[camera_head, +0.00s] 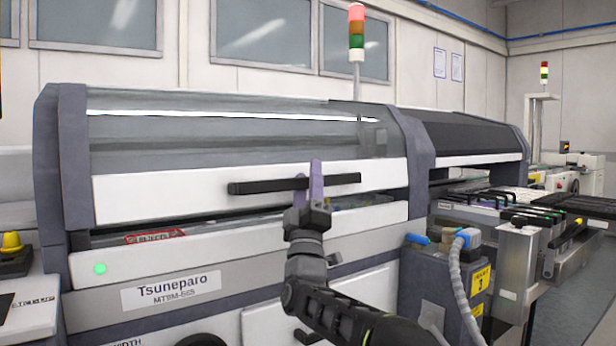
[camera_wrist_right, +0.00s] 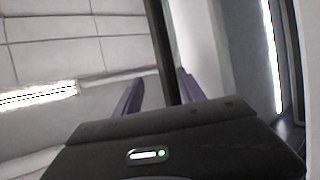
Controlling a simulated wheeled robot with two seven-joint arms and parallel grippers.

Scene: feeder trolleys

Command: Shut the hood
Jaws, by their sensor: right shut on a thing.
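The hood (camera_head: 250,138) is the machine's long cover with a grey see-through window and a white lower panel. It stands a little open, with a dark gap between its lower edge and the white machine front. A black bar handle (camera_head: 260,186) runs across the white panel. My right gripper (camera_head: 309,182) is at the handle's middle, its purple fingers on either side of the bar and shut on it. In the right wrist view the handle (camera_wrist_right: 163,50) passes between the two fingers (camera_wrist_right: 158,95). My left gripper is not in view.
A signal tower (camera_head: 356,35) stands behind the hood. A grey post with blue connectors and a hose (camera_head: 470,270) is right of my arm, near feeder rails (camera_head: 540,205). A yellow-topped button (camera_head: 11,243) is at the far left.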

